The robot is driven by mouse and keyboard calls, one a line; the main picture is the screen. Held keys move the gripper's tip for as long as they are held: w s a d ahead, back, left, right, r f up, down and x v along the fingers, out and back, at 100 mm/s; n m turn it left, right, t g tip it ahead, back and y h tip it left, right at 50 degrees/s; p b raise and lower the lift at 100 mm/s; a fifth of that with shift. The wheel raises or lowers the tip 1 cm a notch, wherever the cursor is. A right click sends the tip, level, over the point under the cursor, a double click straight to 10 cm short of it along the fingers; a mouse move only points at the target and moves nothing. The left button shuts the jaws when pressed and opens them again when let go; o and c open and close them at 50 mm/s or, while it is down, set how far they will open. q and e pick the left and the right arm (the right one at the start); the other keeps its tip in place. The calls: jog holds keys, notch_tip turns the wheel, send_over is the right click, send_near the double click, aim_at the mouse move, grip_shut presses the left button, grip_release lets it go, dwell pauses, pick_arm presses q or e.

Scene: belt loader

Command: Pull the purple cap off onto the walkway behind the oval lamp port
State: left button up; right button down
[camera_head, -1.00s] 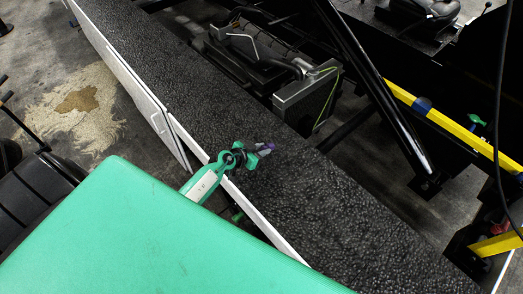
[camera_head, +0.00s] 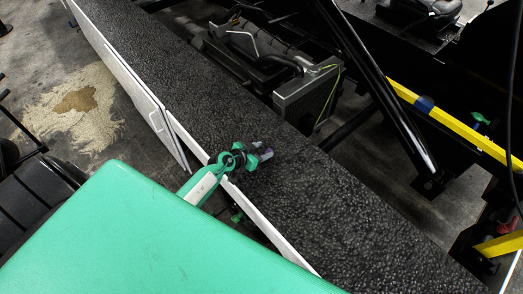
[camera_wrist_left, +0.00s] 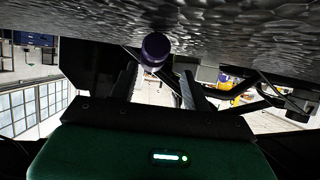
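My left gripper (camera_head: 258,154) is low over the black textured walkway (camera_head: 330,205), near its white-edged side. In the left wrist view its two dark fingers (camera_wrist_left: 158,86) stand apart, so it is open. The purple cap (camera_wrist_left: 155,47) shows there as a short round piece between and beyond the fingertips, with visible gaps to both. In the head view only a small pale purple bit (camera_head: 265,153) shows at the fingertips; the gripper hides the rest. I cannot make out the oval lamp port. My right gripper is not in view.
The walkway runs diagonally and is clear on both sides of the gripper. Beyond it are a grey radiator-like block (camera_head: 300,100), a black diagonal strut (camera_head: 375,85) and a yellow rail (camera_head: 450,122). A white side panel (camera_head: 135,85) drops off the near edge.

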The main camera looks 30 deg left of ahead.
pick_arm(q)
jog(key=shift+s+a+r, duration=0.1)
jog(key=shift+s, duration=0.15)
jog(key=v, duration=1.3)
jog(key=shift+p, duration=0.35)
jog(key=shift+r, duration=0.1)
